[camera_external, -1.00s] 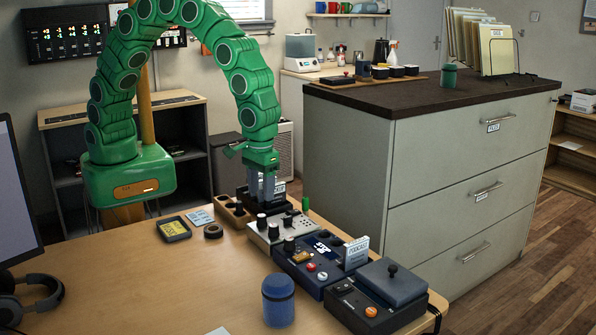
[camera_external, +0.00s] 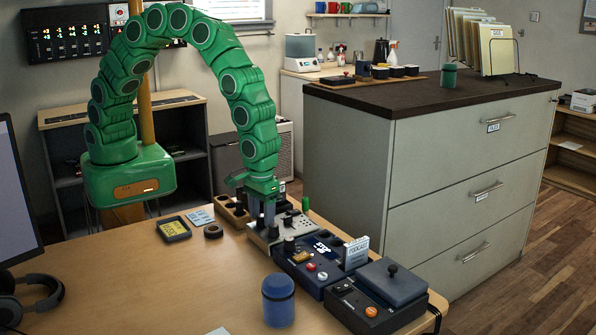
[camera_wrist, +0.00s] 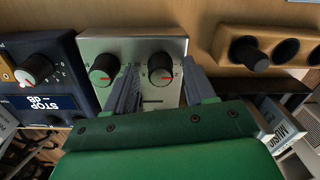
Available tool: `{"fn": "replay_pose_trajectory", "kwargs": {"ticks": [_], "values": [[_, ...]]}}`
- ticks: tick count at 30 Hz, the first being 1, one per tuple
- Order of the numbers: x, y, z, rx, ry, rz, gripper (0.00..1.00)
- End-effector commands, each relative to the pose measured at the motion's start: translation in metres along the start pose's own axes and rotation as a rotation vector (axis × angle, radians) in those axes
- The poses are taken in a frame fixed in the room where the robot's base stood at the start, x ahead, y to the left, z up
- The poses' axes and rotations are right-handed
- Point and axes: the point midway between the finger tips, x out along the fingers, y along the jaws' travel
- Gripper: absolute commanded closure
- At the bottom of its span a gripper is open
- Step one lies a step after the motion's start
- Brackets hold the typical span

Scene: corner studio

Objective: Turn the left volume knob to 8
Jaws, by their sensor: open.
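The light silver panel (camera_wrist: 105,48) with two dark knobs fills the middle of the wrist view. It also stands on the desk in the external view (camera_external: 293,227). In the wrist view the knob on the picture's right (camera_wrist: 160,66) lies between the two fingers of my open gripper (camera_wrist: 162,85). The other silver-panel knob (camera_wrist: 104,66) is just outside the finger on the picture's left. Both knobs carry red marks; the scale numbers are too small to read. In the external view my gripper (camera_external: 262,222) reaches down to the panel; finger contact with the knob cannot be told.
A dark blue unit (camera_wrist: 48,60) with a knob and display adjoins the panel, and a wooden block (camera_wrist: 230,42) with a dark knob lies on the other side. A blue cylinder (camera_external: 278,302) stands on the desk (camera_external: 150,285), whose left-middle is mostly clear.

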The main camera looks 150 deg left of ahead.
Motion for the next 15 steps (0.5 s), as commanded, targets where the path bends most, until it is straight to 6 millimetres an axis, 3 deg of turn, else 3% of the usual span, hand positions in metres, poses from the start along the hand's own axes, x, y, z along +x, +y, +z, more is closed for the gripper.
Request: {"fn": "replay_pose_trajectory", "kwargs": {"ticks": [2, 12, 15], "values": [[-0.0001, -0.0001, 0.0000, 0.000, 0.000, 0.000, 0.46], [-0.0004, -0.0002, -0.0001, 0.000, 0.000, -0.001, 0.96], [-0.0004, -0.0001, -0.0001, 0.001, 0.000, 0.000, 1.00]]}}
